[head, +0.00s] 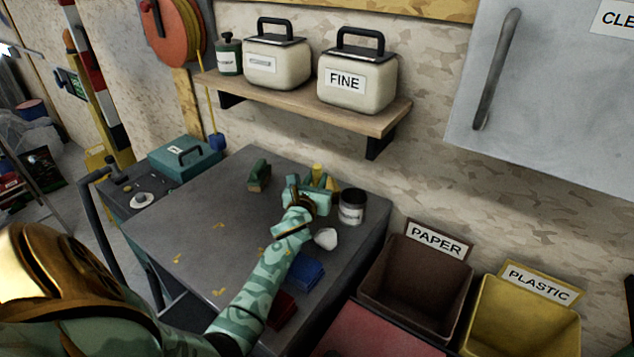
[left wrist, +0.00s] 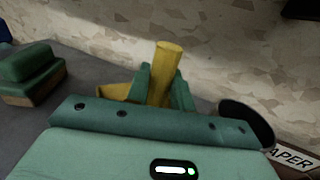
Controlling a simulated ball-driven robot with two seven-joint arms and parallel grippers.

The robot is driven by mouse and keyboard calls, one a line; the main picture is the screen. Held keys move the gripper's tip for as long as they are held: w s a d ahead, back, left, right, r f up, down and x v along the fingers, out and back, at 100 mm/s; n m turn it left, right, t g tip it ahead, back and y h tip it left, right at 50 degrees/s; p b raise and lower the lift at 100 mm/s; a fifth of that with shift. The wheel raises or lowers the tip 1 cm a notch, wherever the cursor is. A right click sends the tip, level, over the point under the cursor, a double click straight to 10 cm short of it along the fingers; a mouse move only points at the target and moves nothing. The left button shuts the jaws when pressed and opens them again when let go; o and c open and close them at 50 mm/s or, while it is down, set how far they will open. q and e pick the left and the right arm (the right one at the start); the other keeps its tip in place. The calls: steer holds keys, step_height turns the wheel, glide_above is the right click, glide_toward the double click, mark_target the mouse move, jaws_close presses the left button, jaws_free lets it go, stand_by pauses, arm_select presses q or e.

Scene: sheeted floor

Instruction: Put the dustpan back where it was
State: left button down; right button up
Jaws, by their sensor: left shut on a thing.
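The yellow dustpan (head: 318,171) is at the far side of the grey table (head: 190,225), near the wall. My left gripper (head: 312,184) is shut on its upright yellow handle. In the left wrist view the handle (left wrist: 166,70) stands between the green fingers (left wrist: 162,90), and part of the yellow pan (left wrist: 118,91) shows to the left. The gripper body hides the lower part, so I cannot tell whether the dustpan touches the table. My right gripper is not in view.
A green block-shaped brush (head: 259,176) lies left of the gripper. A dark tin (head: 352,207) stands close on the right, with a white lump (head: 326,239) nearer. Blue (head: 305,271) and red (head: 281,309) items lie near the right edge. The table's left half is mostly clear, with yellow marks.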

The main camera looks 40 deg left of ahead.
arm_select(q)
steer(key=shift+f, duration=0.15)
steer(key=c, duration=1.2)
jaws_free()
steer(key=shift+s+d+r, duration=0.1)
steer(key=shift+s+r, duration=0.1)
steer(key=shift+s, duration=0.05)
steer(key=p+v, duration=0.1)
steer(key=v, duration=1)
steer(key=shift+s+d, duration=0.15)
steer(key=shift+s, duration=0.1)
